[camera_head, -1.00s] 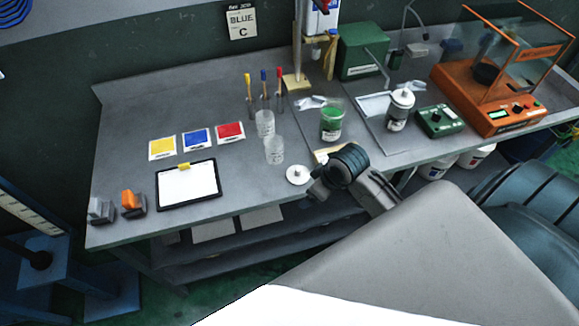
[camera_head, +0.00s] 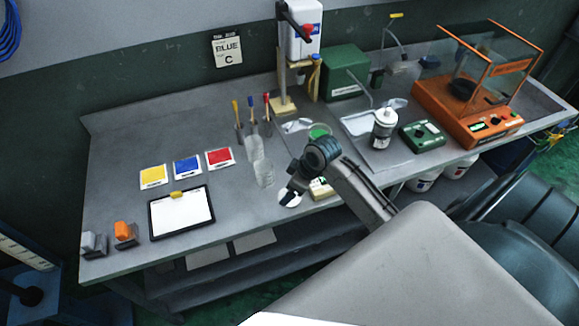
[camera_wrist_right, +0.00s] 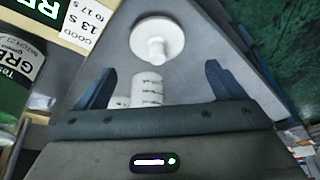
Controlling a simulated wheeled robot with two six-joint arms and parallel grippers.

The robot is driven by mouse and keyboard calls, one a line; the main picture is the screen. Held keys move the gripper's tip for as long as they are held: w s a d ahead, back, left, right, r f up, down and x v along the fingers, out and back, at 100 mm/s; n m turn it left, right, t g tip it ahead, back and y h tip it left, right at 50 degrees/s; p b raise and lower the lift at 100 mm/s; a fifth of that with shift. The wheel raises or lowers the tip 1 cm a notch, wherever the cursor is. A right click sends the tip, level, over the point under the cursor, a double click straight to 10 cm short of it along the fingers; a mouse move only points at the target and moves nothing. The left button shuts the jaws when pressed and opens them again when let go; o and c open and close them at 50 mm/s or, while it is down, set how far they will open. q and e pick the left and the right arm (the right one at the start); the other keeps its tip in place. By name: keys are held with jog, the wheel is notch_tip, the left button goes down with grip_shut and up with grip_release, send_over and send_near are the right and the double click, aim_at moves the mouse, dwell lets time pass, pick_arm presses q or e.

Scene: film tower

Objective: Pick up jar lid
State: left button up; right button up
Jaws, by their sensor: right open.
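The jar lid (camera_head: 291,198) is a white disc with a knob, lying on the bench near its front edge, partly covered by my right gripper in the head view. In the right wrist view the lid (camera_wrist_right: 158,38) lies beyond my open right gripper (camera_wrist_right: 160,82), roughly centred between its fingers and not held. In the head view my right gripper (camera_head: 288,190) is just above and beside the lid. The green jar (camera_head: 319,131) is partly hidden behind my right arm; its label shows at the left of the wrist view (camera_wrist_right: 20,65). My left gripper is not in view.
Clear cups (camera_head: 264,172) stand left of the lid. A white-lidded jar (camera_head: 383,128) and a green box with a dial (camera_head: 426,137) stand to the right. A clipboard (camera_head: 181,213) lies at the left. The bench front edge is close to the lid.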

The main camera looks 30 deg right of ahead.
jog(key=p+x, duration=0.2)
jog(key=x, duration=0.2)
jog(key=shift+s+d+f, duration=0.15)
jog(key=shift+f, duration=0.3)
jog(key=shift+c, duration=0.4)
jog(key=c, duration=1)
